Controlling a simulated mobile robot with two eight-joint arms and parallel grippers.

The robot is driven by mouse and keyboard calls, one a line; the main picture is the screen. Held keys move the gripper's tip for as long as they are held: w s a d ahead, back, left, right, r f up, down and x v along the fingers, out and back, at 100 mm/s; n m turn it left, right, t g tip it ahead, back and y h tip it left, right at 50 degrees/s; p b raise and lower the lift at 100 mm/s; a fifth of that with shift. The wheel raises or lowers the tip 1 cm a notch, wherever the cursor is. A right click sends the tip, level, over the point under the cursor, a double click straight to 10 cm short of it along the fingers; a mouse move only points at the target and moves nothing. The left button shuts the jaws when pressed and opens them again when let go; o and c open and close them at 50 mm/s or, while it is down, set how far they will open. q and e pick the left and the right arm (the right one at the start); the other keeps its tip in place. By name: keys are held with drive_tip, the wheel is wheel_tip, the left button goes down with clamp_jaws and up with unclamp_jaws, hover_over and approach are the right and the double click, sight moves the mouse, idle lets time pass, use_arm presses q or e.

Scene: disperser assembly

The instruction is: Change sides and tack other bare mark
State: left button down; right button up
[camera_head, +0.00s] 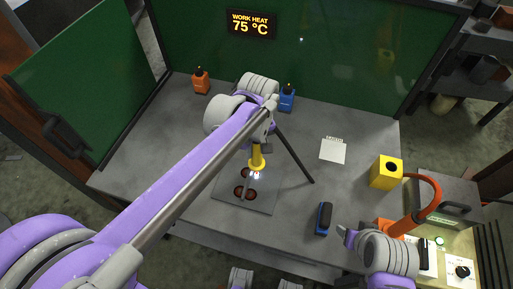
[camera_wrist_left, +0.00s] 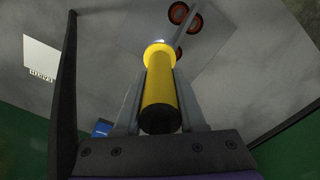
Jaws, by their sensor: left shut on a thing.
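My left gripper (camera_head: 259,147) is shut on a yellow torch-like tool (camera_head: 257,160), held above the metal plate (camera_head: 262,205). A bright white glow shows at the tool's lower end, over the plate; whether the tip touches cannot be told. The tool also fills the middle of the left wrist view (camera_wrist_left: 159,90), between both fingers. Dark reddish round marks (camera_head: 239,190) lie on the plate beside a pale strip. In the wrist view, ringed marks (camera_wrist_left: 178,13) show beyond the tool, one partly hidden by it. My right gripper (camera_head: 348,237) is at lower right, its jaws unclear.
A yellow block with a hole (camera_head: 384,177) stands at right, near a control box (camera_head: 458,262) and orange hose (camera_head: 431,190). A blue-and-black item (camera_head: 324,219), white card (camera_head: 332,151), orange bottle (camera_head: 201,84) and blue bottle (camera_head: 287,100) are on the table. A display (camera_head: 250,24) reads 75 °C.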

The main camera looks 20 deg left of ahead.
idle(0.3)
use_arm(q)
drive_tip(key=shift+w+r+p, duration=0.1)
drive_tip(key=shift+r+p, duration=2.65)
drive_tip(key=shift+r, duration=1.85)
use_arm(e)
wheel_tip(320, 180, up, 7)
drive_tip(key=w, duration=0.2)
drive_tip(key=shift+w+t, duration=0.25)
drive_tip(key=shift+t, duration=0.05)
use_arm(q)
drive_tip(key=shift+f, duration=0.1)
use_arm(e)
drive_tip(key=shift+s, duration=0.15)
